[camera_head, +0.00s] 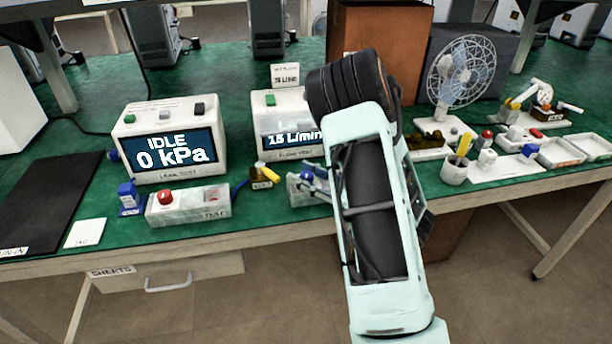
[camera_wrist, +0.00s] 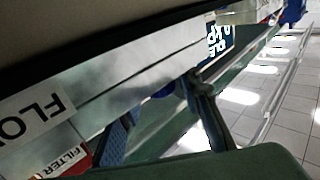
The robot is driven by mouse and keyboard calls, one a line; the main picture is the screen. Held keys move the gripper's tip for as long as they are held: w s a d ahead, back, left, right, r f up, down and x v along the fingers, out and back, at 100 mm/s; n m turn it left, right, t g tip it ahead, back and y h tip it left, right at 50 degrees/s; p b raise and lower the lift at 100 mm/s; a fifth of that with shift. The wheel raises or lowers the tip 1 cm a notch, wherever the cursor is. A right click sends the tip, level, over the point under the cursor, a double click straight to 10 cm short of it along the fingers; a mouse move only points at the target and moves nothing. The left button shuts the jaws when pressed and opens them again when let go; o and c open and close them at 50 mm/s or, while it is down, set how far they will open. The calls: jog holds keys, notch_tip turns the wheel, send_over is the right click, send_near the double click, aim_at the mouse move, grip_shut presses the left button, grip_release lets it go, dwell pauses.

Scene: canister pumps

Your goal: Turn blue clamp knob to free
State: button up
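In the head view, blue bits (camera_head: 308,174) show at the flow fixture (camera_head: 298,196), just left of my arm; I cannot separate knob from fingers there. Whether a finger touches the knob cannot be told. The knob's angle is hidden.
A leak display (camera_head: 170,150) reads IDLE, 0 kPa; a flow display (camera_head: 285,125) reads 15 L/min. A test fixture (camera_head: 190,208) with a red button (camera_head: 165,197) and a blue block (camera_head: 129,198) stand left. A fan (camera_head: 460,75) and pen cup (camera_head: 455,170) stand right.

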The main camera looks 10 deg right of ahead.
jog(key=shift+o, duration=0.4)
jog(key=shift+s+f, duration=0.1)
jog(key=shift+s+d, duration=0.15)
jog(key=shift+d, duration=0.1)
jog(key=v, duration=1.1)
jog(key=shift+s, duration=0.15)
jog(key=shift+d, duration=0.1)
